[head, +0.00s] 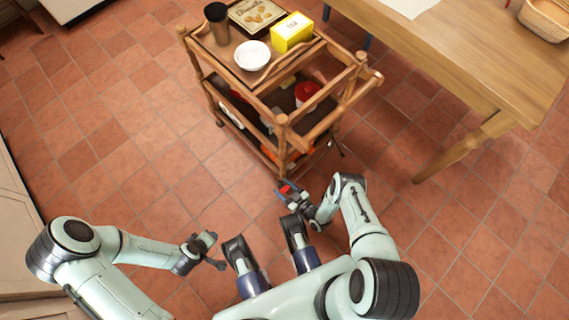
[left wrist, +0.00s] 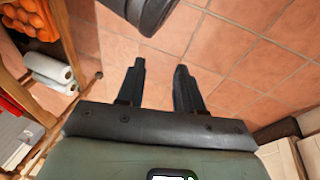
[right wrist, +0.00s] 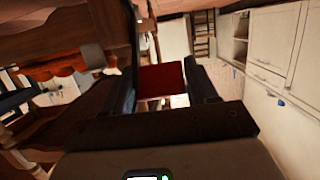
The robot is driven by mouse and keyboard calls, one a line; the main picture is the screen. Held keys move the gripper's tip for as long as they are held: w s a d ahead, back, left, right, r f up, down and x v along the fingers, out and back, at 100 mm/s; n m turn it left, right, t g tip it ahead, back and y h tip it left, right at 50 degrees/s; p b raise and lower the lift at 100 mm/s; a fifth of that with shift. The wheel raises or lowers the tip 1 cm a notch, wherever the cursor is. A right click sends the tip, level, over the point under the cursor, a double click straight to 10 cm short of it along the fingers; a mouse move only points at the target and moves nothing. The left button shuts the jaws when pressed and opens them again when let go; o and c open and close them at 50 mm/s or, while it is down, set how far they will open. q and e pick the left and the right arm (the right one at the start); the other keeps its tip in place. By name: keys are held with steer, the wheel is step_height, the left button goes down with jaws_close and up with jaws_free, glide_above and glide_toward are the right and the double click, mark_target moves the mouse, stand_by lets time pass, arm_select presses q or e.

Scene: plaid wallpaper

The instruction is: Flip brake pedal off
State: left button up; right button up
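A wooden serving cart (head: 283,122) stands in front of me. A small red part (head: 285,188), which looks like the brake pedal, is low at the cart's near corner. My right gripper (head: 290,193) is at this part, close to the floor. In the right wrist view a dark red block (right wrist: 162,80) fills the gap between the two spread fingers; whether they touch it I cannot tell. My left gripper (head: 214,251) is off to the left, above the floor. In the left wrist view its fingers (left wrist: 160,85) are apart with only floor tiles between them.
The cart's top holds a brown cup (head: 217,24), a white bowl (head: 252,55), a yellow box (head: 292,31) and a picture-fronted box (head: 256,15). A wooden table (head: 480,60) stands at the right, its leg near the cart. Tiled floor left of the cart is clear.

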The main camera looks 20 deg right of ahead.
steer(key=shift+o, duration=1.1)
arm_select(q)
steer(key=s+d+r+g+h+p, duration=0.1)
steer(key=s+d+r+p, duration=0.1)
steer(key=s, duration=0.3)
steer(key=shift+d+r+g+p, duration=0.3)
steer(key=shift+r+p, duration=0.35)
steer(key=shift+r, duration=0.1)
arm_select(e)
steer(key=v, duration=1.3)
steer(key=shift+s, duration=0.25)
steer(key=shift+c, duration=0.3)
